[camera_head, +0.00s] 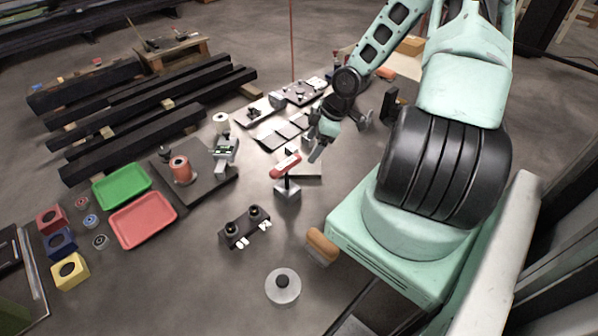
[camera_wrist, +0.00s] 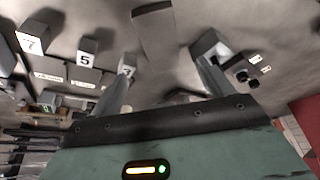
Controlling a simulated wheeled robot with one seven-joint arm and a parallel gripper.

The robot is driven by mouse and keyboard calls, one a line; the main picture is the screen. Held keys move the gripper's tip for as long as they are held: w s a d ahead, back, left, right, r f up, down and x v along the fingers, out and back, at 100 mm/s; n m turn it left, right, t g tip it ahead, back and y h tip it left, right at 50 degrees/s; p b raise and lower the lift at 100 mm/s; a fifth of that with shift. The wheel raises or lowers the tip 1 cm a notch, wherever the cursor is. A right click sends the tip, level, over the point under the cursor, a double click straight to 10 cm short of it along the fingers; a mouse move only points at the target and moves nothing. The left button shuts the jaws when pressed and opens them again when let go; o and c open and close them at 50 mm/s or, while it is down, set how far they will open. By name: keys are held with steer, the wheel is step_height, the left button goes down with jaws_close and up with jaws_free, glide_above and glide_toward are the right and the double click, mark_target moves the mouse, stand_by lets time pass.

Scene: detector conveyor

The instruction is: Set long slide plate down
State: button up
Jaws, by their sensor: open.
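My gripper (camera_head: 318,148) is over the work area, above and to the right of a small grey stand (camera_head: 287,190) in the head view. In the wrist view, its two fingers (camera_wrist: 165,88) are spread wide with nothing clearly held between them. A long, flat grey strip, which looks like the long slide plate (camera_wrist: 155,38), lies beyond the fingers at the top centre. In the head view, a thin dark strip (camera_head: 306,178) beside the stand may be the same plate. I cannot tell whether a finger touches it.
A red-and-white piece (camera_head: 286,165) sits on the stand. A block with two black knobs (camera_head: 245,227) stands below left. Green (camera_head: 121,186) and red (camera_head: 143,220) trays lie left. Flat plates (camera_head: 282,133) lie behind. Numbered white blocks (camera_wrist: 87,57) show in the wrist view.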

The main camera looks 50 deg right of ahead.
mark_target(299, 167)
steer(key=x, duration=0.3)
steer(key=shift+w+f, duration=0.1)
steer(key=shift+f, duration=0.2)
steer(key=shift+x, duration=2.7)
steer(key=shift+a, duration=0.1)
jaws_close()
